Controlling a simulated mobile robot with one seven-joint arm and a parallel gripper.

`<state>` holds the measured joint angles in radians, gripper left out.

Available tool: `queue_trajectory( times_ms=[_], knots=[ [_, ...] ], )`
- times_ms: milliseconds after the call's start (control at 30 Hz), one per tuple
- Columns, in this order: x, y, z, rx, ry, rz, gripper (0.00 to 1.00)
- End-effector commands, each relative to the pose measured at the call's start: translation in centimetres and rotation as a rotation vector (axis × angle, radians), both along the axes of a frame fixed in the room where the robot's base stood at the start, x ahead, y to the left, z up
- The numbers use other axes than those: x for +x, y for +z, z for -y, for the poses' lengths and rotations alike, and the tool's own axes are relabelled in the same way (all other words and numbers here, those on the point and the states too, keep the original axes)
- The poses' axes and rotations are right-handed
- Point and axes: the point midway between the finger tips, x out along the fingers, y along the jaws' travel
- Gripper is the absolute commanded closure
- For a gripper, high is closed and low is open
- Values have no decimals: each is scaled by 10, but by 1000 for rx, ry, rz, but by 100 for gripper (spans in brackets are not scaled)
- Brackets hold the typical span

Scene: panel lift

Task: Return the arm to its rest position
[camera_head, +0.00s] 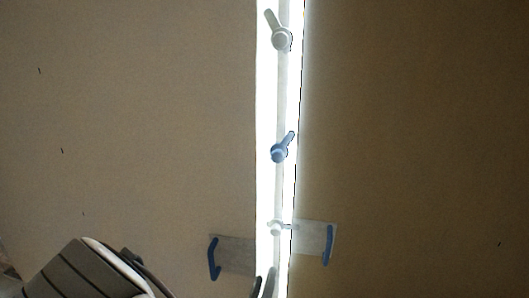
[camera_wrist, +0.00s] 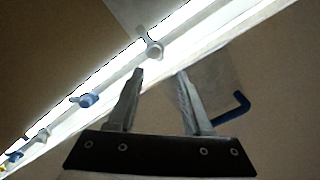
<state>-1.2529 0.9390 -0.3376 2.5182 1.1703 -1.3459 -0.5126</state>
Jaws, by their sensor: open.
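My gripper (camera_wrist: 160,77) is open in the wrist view, with its two grey fingers apart and nothing between them. Its fingertips point toward a small white latch (camera_wrist: 154,48) on the bright strip and appear close to it; I cannot tell the exact gap. In the head view, part of my gripper (camera_head: 264,284) shows at the bottom edge, just below the lowest white latch (camera_head: 277,228). My arm (camera_head: 85,270) enters at the lower left, and most of it is out of view.
A bright strip (camera_head: 281,95) runs between two brown panels. It carries a blue latch (camera_head: 279,153) and an upper white latch (camera_head: 281,38). Blue handles stand on pale plates to the left (camera_head: 213,258) and right (camera_head: 329,245) of the strip. Wide panel areas are clear.

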Motion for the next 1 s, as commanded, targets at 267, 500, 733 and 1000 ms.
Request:
queue_trajectory(
  times_ms=[267,500,733,1000],
  knots=[
    [18,-15,-1,347,-86,-257,50],
    [26,-2,-14,627,-102,-453,50],
    [26,34,-20,830,-76,-601,50],
    [12,91,-9,967,-29,-728,50]
  ],
)
